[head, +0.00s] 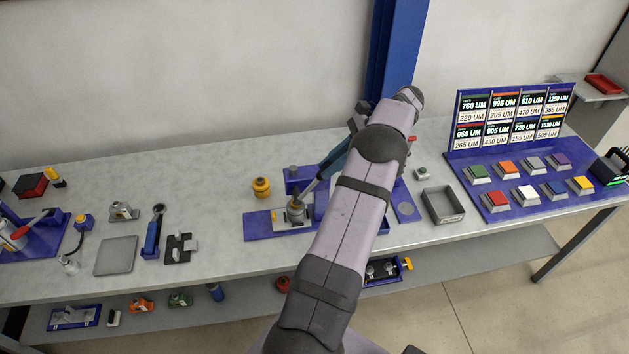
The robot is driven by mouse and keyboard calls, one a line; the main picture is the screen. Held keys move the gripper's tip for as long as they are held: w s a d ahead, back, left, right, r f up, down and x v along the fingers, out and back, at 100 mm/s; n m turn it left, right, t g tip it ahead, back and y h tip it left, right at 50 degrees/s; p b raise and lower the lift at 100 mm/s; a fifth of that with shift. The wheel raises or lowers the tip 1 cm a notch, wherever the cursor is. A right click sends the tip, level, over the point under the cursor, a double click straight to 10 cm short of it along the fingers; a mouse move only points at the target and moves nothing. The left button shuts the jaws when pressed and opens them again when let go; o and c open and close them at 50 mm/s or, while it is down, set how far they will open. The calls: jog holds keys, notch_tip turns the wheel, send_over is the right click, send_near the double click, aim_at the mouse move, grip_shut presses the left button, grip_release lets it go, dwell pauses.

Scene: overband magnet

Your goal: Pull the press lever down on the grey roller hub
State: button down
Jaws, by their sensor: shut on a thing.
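The grey roller hub (296,211) stands on the blue base plate (262,226) of the press, near the middle of the bench. The press lever (330,163) is a blue bar that slants from just above the hub up to the right. My gripper (358,121) is at the lever's upper end, and it is shut on the lever. My arm covers the right part of the press and much of the gripper, so the fingertips are hard to make out. I cannot tell whether the lever's lower end touches the hub.
A grey tray (442,205) and a blue panel with coloured buttons (530,185) are to the right. A blue-handled tool (153,232) and a black bracket (180,248) lie to the left. A blue column rises behind.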

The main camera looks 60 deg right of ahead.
jog(key=shift+s+d+f+p, duration=0.4)
jog(key=shift+s+d+f, duration=0.4)
jog(key=shift+f, duration=0.15)
jog(key=shift+s+d+f+b, duration=0.2)
jog(key=shift+s+d+f, duration=0.1)
jog(key=shift+f, duration=0.3)
jog(key=shift+s+d+f+b, duration=0.15)
jog(key=shift+s+d+f, duration=0.2)
jog(key=shift+f, duration=0.25)
jog(key=shift+s+d+f+b, duration=0.2)
jog(key=shift+s+d+f, duration=0.1)
jog(key=shift+f, duration=0.3)
